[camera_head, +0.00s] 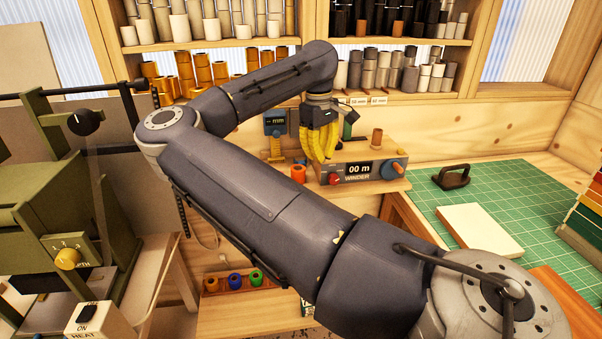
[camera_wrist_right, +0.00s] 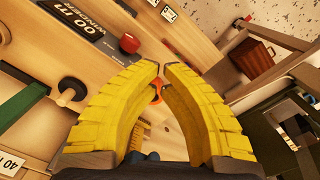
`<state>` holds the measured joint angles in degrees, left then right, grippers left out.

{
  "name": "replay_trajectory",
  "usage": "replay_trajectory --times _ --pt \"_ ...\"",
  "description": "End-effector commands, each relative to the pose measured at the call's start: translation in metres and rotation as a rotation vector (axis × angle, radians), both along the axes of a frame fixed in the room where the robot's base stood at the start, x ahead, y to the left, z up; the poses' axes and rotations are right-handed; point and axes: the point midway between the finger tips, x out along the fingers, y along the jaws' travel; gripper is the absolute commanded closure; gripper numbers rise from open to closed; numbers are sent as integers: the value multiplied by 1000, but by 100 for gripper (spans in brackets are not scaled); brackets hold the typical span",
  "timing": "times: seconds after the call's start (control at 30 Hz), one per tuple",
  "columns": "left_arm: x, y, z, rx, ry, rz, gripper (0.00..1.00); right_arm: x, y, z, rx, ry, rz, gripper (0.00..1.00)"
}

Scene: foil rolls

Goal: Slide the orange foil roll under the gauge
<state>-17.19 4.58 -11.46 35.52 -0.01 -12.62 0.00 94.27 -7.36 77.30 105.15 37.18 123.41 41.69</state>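The orange foil roll (camera_head: 298,173) stands upright on the wooden bench, left of the winder. The gauge (camera_head: 275,124), a dark box marked "mm" on a yellow stand, is behind it and to its left. Part of the orange roll (camera_wrist_right: 158,90) shows beyond, between the fingers. The gripper holds nothing. My left gripper is not in view.
A green mat (camera_head: 440,205) lies at right. A green machine (camera_head: 50,200) stands at left. Coloured rolls (camera_head: 235,281) sit on a low rack. My right arm hides much of the bench.

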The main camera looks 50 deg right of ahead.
Motion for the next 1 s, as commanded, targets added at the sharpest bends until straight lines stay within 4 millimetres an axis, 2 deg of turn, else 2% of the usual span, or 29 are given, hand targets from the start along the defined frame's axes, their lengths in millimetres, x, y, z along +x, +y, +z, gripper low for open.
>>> replay_trajectory --times 0.13,0.27,0.7,0.8,1.0 --pt "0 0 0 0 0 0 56 5 6 -4 32 -44 -38 100" --pt "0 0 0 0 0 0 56 5 7 -15 35 -46 -41 100" --pt "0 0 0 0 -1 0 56 5 6 -90 33 -42 -38 100" --pt "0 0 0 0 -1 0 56 7 6 -103 32 -44 -36 100" --pt "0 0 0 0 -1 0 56 31 3 -100 31 -46 -36 100"
